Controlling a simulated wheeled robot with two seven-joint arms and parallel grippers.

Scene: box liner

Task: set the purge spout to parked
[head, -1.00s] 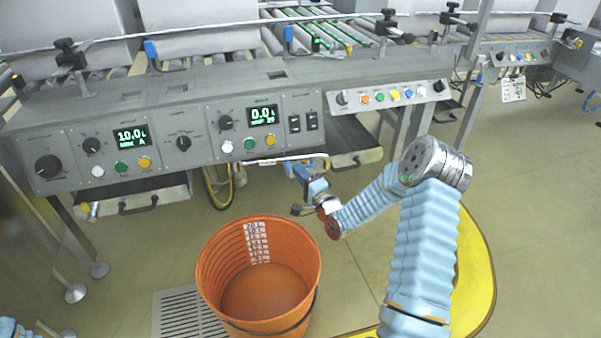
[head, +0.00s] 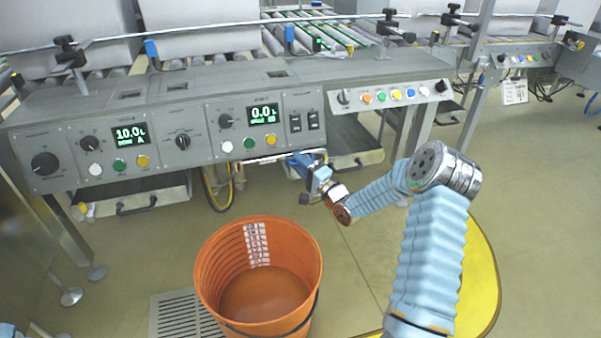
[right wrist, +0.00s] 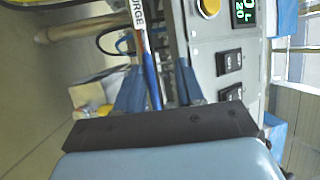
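The purge spout (right wrist: 140,25) shows in the right wrist view as a thin white tube with a label ending in "URGE" and a blue lower part. In the head view it is a thin pale bar (head: 262,160) under the front panel's lower edge. My right gripper (head: 297,159) is at the bar's right end, just below the panel. In the right wrist view its two blue fingers (right wrist: 160,88) stand apart, with the spout's blue part between them. A gap shows on the right finger's side; contact with the left finger cannot be told. My left gripper is out of view.
An orange bucket (head: 203,270) stands on the floor below, beside a floor grate (head: 178,312). The control panel (head: 200,135) with knobs, buttons and displays is just above my right gripper. Two black rocker switches (right wrist: 229,62) are close by. A grey drawer (head: 355,160) lies right of the gripper.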

